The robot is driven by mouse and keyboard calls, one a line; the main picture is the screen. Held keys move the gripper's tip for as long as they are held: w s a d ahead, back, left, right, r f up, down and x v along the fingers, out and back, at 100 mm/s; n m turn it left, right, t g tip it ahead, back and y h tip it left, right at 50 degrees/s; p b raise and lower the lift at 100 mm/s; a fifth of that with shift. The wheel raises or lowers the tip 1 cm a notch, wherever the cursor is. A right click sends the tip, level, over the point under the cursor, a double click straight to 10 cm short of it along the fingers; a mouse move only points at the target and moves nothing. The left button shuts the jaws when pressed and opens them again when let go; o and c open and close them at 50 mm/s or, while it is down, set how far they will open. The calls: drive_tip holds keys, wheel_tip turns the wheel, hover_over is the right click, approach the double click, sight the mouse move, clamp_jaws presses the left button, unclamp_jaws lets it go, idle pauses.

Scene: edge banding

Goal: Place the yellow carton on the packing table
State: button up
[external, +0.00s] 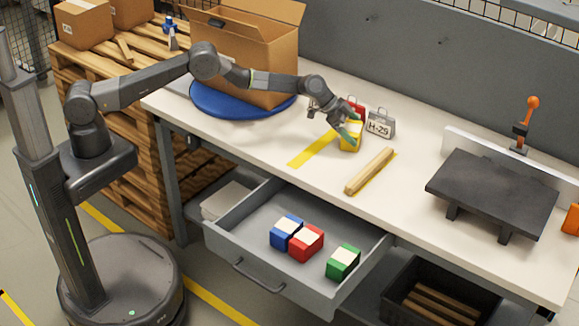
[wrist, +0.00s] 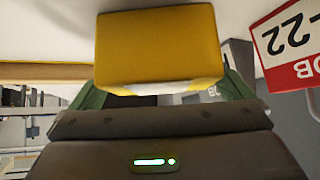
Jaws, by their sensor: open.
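The yellow carton (external: 351,142) stands on the white packing table (external: 415,168), beside the yellow floor-style stripe on its top. It has a pale band and fills the upper middle of the wrist view (wrist: 157,45). My gripper (external: 348,131) is at the carton, its green fingers (wrist: 160,92) open on either side of the carton's near end. Whether a finger touches it I cannot tell.
A wooden strip (external: 370,170) lies to the right. An open drawer (external: 250,222) holds blue, red and green cartons. A large cardboard box (external: 240,62) stands left.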

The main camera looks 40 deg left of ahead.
drive_tip(key=b+v, duration=0.3)
drive_tip(key=v, duration=0.8)
idle(0.4)
